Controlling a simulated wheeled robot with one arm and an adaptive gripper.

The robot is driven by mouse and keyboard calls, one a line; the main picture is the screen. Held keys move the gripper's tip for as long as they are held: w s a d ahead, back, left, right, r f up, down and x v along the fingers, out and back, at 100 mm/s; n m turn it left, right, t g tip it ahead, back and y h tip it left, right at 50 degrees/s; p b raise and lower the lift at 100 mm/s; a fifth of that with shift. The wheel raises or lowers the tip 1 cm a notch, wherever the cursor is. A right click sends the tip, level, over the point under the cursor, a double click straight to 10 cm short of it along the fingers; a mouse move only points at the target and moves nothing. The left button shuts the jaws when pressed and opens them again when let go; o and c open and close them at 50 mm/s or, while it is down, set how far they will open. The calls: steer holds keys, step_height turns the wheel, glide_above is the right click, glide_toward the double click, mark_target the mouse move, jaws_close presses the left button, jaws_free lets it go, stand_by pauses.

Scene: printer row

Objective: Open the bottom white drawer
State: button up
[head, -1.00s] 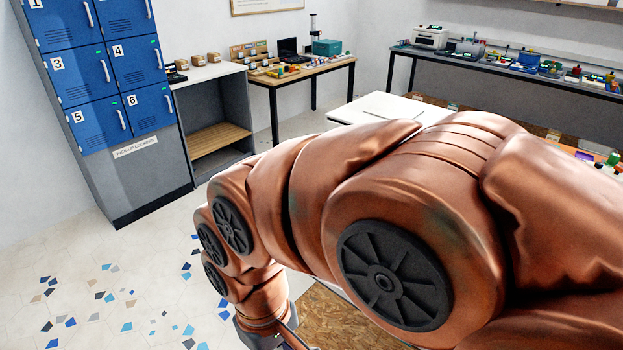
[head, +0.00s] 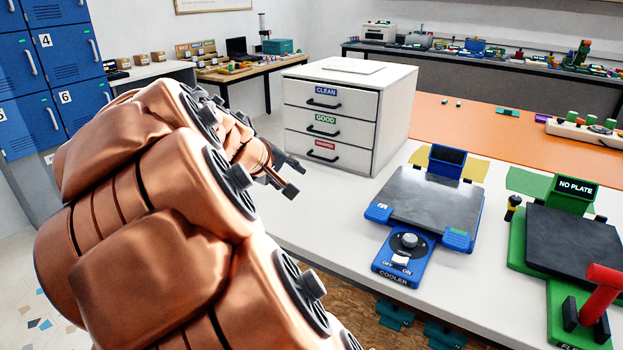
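A white cabinet with three drawers stands on the white table in the head view. The bottom white drawer (head: 346,155) is closed, with a red label and a black handle (head: 322,156). The middle drawer (head: 350,129) has a green GOOD label and the top drawer (head: 355,101) a blue CLEAN label; both are closed. My gripper (head: 296,178) is in front of and below the bottom drawer, near its left half, apart from the handle. Its fingers are small and partly hidden, so I cannot tell whether they are open.
A blue cooler (head: 403,255) with a dark plate is right of the cabinet. A green device (head: 570,240) marked NO PLATE, with a red handle (head: 602,285), stands farther right. The white table top (head: 340,225) is clear in front of the drawers.

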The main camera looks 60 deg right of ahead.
mark_target(314, 157)
steer(key=w+d+f+h+b, duration=0.1)
steer(key=d+b, duration=0.1)
steer(key=d, duration=0.1)
steer(key=w+d+f+n+h+b, duration=0.1)
steer(key=w+d+b, duration=0.1)
steer(key=d+b, duration=0.1)
steer(key=w+d+f+h+b, duration=0.1)
steer(key=d+f+b, duration=0.1)
steer(key=d+b, duration=0.1)
steer(key=shift+w+d+h, duration=0.4)
steer(key=shift+d, duration=0.35)
steer(key=w+d+f+n+b, duration=0.1)
steer(key=d+b, duration=0.1)
steer(key=w+d+f+n+h+b, duration=0.1)
steer(key=w+d+b, duration=0.1)
steer(key=w+d+f+n+h+b, duration=0.1)
steer(key=w+d+b, duration=0.1)
steer(key=shift+w+d+f+t, duration=0.2)
steer(key=shift+w+f+t, duration=0.05)
steer(key=shift+f+t, duration=0.15)
steer(key=shift+b+x, duration=0.9)
steer(key=shift+x, duration=2.95)
steer(key=shift+r, duration=0.1)
steer(key=shift+c, duration=0.2)
jaws_close()
